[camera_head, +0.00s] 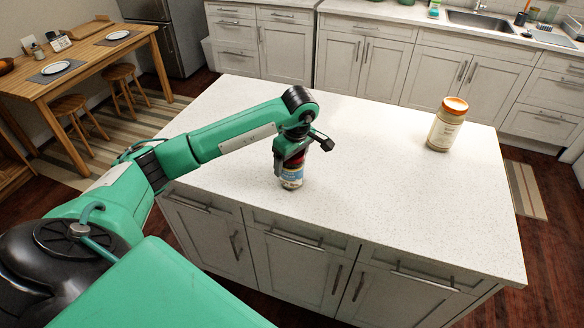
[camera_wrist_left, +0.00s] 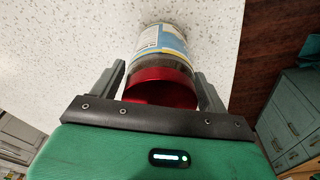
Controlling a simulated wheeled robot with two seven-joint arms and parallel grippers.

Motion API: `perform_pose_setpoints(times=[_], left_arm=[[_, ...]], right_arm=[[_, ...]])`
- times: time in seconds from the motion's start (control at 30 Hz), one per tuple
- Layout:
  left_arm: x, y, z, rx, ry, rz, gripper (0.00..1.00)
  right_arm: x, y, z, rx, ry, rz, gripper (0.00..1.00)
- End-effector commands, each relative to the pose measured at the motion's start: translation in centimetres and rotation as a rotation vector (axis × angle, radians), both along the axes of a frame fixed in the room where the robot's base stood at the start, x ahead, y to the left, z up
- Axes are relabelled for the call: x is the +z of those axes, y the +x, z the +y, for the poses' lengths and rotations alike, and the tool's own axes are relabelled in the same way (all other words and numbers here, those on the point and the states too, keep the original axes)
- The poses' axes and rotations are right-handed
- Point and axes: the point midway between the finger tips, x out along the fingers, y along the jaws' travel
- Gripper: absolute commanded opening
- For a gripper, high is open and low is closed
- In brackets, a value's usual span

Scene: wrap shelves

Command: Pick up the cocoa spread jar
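A jar with a red lid and a white, blue and yellow label (camera_head: 292,178) stands upright on the white island counter, and it also shows in the left wrist view (camera_wrist_left: 162,50). I take it to be the cocoa spread jar, though its label is too small to read. My left gripper (camera_head: 290,158) is over it from above, with one finger on each side of the red lid. In the left wrist view the gripper (camera_wrist_left: 162,88) is open around the jar, with a narrow gap at the left finger. My right gripper is not in view.
Another jar with an orange lid and pale label (camera_head: 447,125) stands apart on the right of the white counter (camera_head: 390,190). The counter between the jars is clear. Its front edge runs close below the red-lidded jar. A wooden dining table (camera_head: 80,62) stands at the back left.

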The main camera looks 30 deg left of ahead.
Motion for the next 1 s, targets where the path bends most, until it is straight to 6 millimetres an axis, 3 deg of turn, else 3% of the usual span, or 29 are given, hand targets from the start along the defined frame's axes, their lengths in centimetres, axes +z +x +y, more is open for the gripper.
perform_pose_setpoints(times=[0.03,0.27,0.73,0.87,1.0], left_arm=[[0.0,0.0,0.0,0.0,0.0,0.0,0.67],[0.0,0.0,0.0,0.0,0.0,0.0,0.22],[1.3,0.2,0.0,0.0,0.0,-0.006,0.22],[3.0,0.2,0.0,-0.001,0.0,-0.008,0.22],[6.2,0.2,0.0,-0.001,0.001,-0.01,0.22]], right_arm=[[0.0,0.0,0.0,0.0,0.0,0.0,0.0],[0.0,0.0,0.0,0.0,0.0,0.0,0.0],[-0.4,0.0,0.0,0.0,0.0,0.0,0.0],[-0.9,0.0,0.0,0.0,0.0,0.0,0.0],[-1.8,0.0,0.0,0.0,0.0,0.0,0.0]])
